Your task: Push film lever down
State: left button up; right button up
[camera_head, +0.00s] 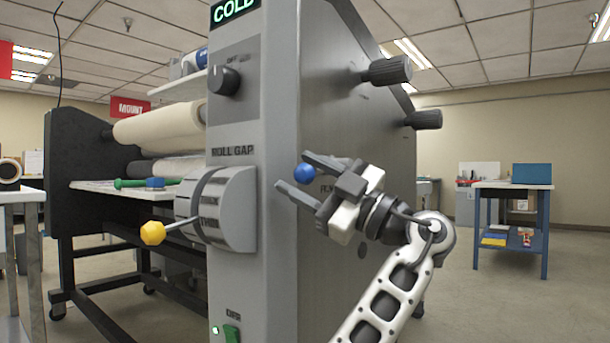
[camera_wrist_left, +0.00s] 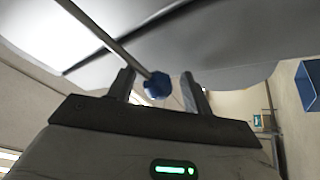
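In the left wrist view the blue knob (camera_wrist_left: 158,86) sits between the two fingertips (camera_wrist_left: 158,88), with a gap on each side, and the rod runs up and left. I cannot tell whether a finger touches it.
The machine's front panel (camera_head: 237,120) carries a yellow-knobbed roll gap lever (camera_head: 153,233) and a dial (camera_head: 224,81). Two dark knobs (camera_head: 388,70) stick out above my gripper. A blue cart (camera_head: 512,215) stands at the far right, with open floor before it.

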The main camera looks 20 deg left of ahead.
pick_arm(q)
jog(key=shift+d, duration=0.2)
jog(key=p+v, duration=0.1)
jog(key=v, duration=1.4)
jog(key=shift+d+p, duration=0.2)
jog(key=shift+p, duration=0.15)
pick_arm(e)
jog(key=f, duration=0.1)
jog(key=f+m+g, duration=0.1)
jog(key=s+f+m+g+h, duration=0.1)
jog(key=shift+s+a, duration=0.1)
jog(key=shift+a, duration=0.15)
pick_arm(q)
jog(key=shift+f, duration=0.1)
